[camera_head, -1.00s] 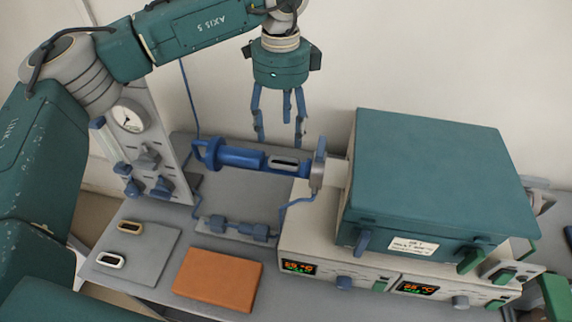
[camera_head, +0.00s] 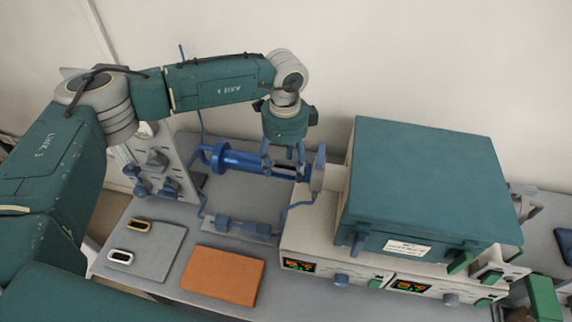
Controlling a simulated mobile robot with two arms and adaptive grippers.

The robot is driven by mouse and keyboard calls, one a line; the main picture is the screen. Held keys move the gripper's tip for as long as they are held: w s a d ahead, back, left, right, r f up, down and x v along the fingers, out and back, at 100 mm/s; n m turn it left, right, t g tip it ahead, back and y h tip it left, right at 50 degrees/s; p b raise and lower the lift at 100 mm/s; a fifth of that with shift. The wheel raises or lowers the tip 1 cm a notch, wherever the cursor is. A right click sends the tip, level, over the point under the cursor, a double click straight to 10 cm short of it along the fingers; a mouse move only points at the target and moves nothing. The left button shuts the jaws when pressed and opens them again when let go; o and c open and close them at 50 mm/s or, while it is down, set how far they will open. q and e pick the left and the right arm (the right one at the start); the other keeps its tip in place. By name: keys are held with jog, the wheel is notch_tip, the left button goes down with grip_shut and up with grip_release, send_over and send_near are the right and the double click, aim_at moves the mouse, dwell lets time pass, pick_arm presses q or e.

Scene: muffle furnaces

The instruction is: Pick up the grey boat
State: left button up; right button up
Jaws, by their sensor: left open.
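The grey boat (camera_head: 286,170) lies in the open slot of the blue tube (camera_head: 238,161), left of the furnace; it is partly hidden by my fingers. My left gripper (camera_head: 284,166) is open and points down over the tube, with its fingers low around the boat. Whether they touch the boat I cannot tell. A tan-rimmed boat (camera_head: 138,225) and a white-rimmed boat (camera_head: 120,257) lie on the grey mat (camera_head: 157,254) at the front left. My right gripper is not in view.
The teal furnace (camera_head: 425,180) stands on grey control units with lit displays right of the tube. A tube end fitting (camera_head: 318,167) is close right of my fingers. An orange block (camera_head: 222,275) lies in front. A gauge panel (camera_head: 170,170) stands left.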

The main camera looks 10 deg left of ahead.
pick_arm(q)
jog(key=c, duration=1.2)
jog(key=shift+c, duration=0.2)
